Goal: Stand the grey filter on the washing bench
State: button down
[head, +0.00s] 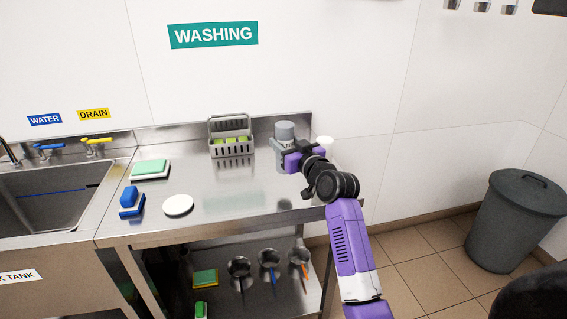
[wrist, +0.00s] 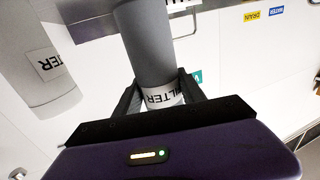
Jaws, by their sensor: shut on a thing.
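The grey filter (head: 284,131) is a cylinder with a white label band, upright at the back right of the washing bench (head: 228,199). My gripper (head: 291,160) is shut on it from the right. In the wrist view the filter (wrist: 147,45) sits between both fingers (wrist: 160,96), its label partly hidden by them. Its far end runs out of the wrist view, and my gripper covers part of its lower body in the head view. I cannot tell whether its base touches the bench top.
A grey basket (head: 232,148) stands left of the held filter. A white disc (head: 178,205), green sponge (head: 150,168) and blue brush (head: 130,200) lie further left.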

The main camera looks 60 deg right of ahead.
jog(key=shift+f+b, duration=0.3)
jog(key=shift+f, duration=2.95)
jog(key=shift+f, duration=0.1)
jog(key=c, duration=0.7)
grip_release()
jog(key=b+v, duration=0.2)
jog(key=v, duration=1)
jog(key=shift+a, duration=0.1)
